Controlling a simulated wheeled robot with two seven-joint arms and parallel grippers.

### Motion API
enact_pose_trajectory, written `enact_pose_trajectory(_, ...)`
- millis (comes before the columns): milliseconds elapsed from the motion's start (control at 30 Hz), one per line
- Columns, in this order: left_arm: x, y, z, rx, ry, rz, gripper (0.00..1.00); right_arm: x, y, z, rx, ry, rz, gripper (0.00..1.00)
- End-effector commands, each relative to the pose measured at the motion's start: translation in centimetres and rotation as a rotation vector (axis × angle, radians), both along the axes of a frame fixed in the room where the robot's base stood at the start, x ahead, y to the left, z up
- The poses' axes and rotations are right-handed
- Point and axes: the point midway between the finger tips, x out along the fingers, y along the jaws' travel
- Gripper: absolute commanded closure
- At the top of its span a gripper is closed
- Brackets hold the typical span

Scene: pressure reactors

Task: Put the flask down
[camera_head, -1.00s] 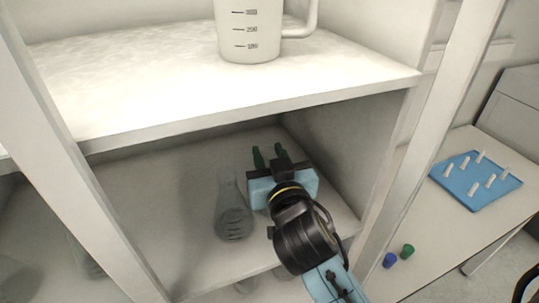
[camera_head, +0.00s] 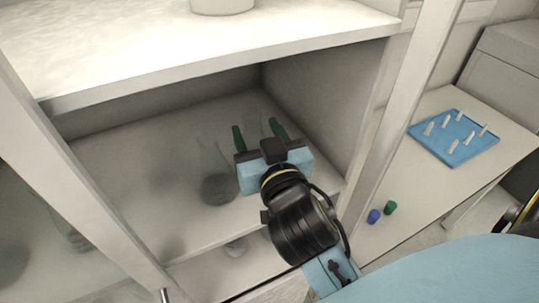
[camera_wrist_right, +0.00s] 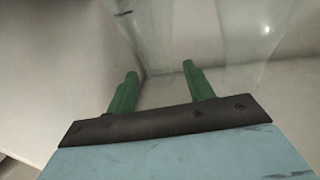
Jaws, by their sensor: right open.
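My right gripper (camera_head: 254,125) is inside the lower shelf compartment, its two green fingers apart. It also shows open in the right wrist view (camera_wrist_right: 159,70). A clear glass flask with a faint outline (camera_head: 253,122) stands at the fingertips, mostly hidden behind the gripper. Large clear glass (camera_wrist_right: 215,35) fills the upper part of the right wrist view, just beyond the fingers; I cannot tell whether they touch it. Another clear conical flask (camera_head: 217,185) stands upright on the shelf (camera_head: 130,160), just left of the gripper. My left gripper is not in view.
A white beaker (camera_head: 222,5) stands on the upper shelf board (camera_head: 150,60) above my gripper. The cabinet's right post (camera_head: 395,120) is close to my arm. A blue rack (camera_head: 455,140) with white pegs and blue (camera_head: 374,216) and green (camera_head: 390,208) caps are on the right-hand table.

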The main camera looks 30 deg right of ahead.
Motion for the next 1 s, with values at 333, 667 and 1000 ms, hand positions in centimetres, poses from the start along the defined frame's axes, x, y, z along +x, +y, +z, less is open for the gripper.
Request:
enact_pose_trajectory(333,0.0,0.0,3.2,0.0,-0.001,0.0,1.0,-4.5,0.8,0.4,0.002,0.005,-0.003,0.48)
enact_pose_trajectory(667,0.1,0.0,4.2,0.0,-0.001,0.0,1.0,-6.7,1.2,0.2,0.001,0.0,-0.003,0.48)
enact_pose_trajectory(1000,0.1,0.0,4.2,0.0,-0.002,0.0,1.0,-7.0,1.3,0.2,0.001,-0.002,-0.001,0.48)
